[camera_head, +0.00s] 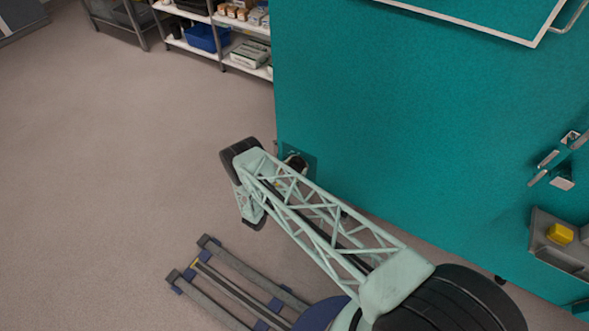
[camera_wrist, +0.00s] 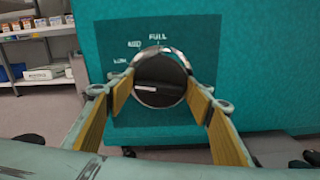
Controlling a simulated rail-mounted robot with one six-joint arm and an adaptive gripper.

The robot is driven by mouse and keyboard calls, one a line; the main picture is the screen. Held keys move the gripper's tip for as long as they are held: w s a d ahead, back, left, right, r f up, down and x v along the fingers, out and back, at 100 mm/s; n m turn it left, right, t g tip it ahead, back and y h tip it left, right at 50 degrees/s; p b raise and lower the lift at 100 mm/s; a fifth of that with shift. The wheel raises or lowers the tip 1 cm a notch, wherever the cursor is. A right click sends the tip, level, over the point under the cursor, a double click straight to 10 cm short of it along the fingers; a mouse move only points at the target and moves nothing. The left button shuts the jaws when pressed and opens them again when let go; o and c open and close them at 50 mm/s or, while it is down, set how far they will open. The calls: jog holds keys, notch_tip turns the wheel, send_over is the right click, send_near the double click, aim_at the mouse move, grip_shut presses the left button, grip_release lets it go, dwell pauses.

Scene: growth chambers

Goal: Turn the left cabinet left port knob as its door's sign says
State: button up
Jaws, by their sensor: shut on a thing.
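The port knob (camera_wrist: 160,76) is a round dark knob with a shiny metal rim, in the middle of the wrist view. It sits on a dark teal dial plate (camera_wrist: 200,38) on the cabinet side. The plate reads FULL at the top, with what looks like MID at upper left and LOW at left. A pale mark shows on the left part of the knob's dark face. My gripper (camera_wrist: 161,92) has its yellow-padded fingers on both sides of the knob, shut on it. In the head view my arm mostly covers the plate (camera_head: 309,160). No door sign is readable.
The teal cabinet (camera_head: 400,120) fills the right of the head view. A grey tray (camera_head: 562,258) with a yellow item (camera_head: 560,234) is on its right part. Shelves (camera_head: 240,55) with boxes and a blue bin (camera_head: 206,37) stand behind. The floor at left is clear.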

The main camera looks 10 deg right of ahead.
jog(key=shift+n, duration=1.1)
jog(key=o, duration=0.6)
jog(key=shift+o, duration=0.2)
jog(key=v, duration=1.2)
jog(key=shift+r, duration=0.1)
